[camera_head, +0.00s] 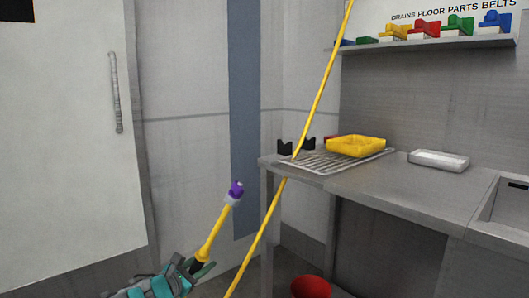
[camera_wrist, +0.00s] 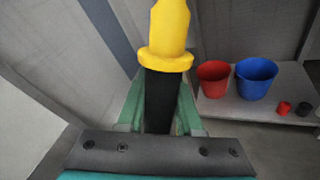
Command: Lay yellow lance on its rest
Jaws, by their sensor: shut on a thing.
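The yellow lance (camera_head: 211,236) has a grey and purple tip (camera_head: 236,189) and a black grip. My gripper (camera_head: 201,268) is shut on it at the lower left of the head view, with the lance tilted up to the right. In the wrist view, the lance's yellow collar (camera_wrist: 166,58) stands beyond the green fingers of my gripper (camera_wrist: 158,105), and its black grip lies between them. Two black notched holders (camera_head: 285,148), which look like the rest, stand at the counter's left back end. They look empty, and the lance is apart from them.
A yellow hose (camera_head: 318,98) crosses the head view in front of the counter (camera_head: 420,188). A wire rack (camera_head: 318,163), a yellow tray (camera_head: 356,146) and a white tray (camera_head: 438,160) are on the counter. Red (camera_wrist: 213,78) and blue (camera_wrist: 256,78) buckets stand low in the wrist view.

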